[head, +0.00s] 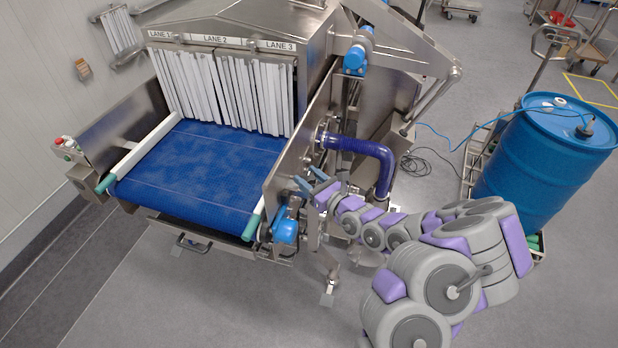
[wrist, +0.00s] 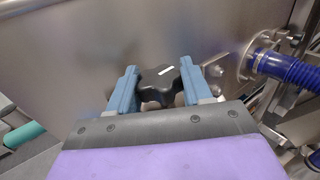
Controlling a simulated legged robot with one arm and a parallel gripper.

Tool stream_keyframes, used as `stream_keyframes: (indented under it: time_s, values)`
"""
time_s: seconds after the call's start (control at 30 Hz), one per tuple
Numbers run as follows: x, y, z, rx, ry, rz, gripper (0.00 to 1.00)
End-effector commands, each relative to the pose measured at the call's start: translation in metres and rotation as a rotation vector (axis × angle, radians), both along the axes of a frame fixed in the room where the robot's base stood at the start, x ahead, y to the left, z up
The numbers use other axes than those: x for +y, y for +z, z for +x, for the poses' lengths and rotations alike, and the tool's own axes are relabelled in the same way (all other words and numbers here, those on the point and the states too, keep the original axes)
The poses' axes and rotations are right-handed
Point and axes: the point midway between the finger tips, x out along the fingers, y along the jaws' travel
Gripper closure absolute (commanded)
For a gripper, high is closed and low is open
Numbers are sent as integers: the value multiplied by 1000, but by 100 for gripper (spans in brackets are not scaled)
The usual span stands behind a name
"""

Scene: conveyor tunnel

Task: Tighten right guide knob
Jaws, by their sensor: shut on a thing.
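The right guide knob (wrist: 158,88) is a black lobed knob with a short white mark on its face, set against the steel side panel of the conveyor. My gripper (wrist: 158,90) has its two blue fingers on either side of the knob in the wrist view, shut on it. In the head view my gripper (head: 308,182) is at the outer face of the right side panel (head: 284,170), and the knob cannot be made out there.
A blue hose (head: 358,146) leaves the panel just right of my gripper and bends down. A blue motor (head: 285,228) sits below. The blue belt (head: 190,172) and white strip curtain (head: 225,88) lie left. A blue drum (head: 540,150) stands at the right.

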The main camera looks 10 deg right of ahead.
Motion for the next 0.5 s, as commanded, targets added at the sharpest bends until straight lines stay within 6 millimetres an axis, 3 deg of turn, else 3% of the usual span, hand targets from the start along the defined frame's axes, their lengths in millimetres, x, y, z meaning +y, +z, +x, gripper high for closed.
stream_keyframes:
  time_s: [0.5]
  values:
    - [-1,-1,0,-1,-100,-2,81]
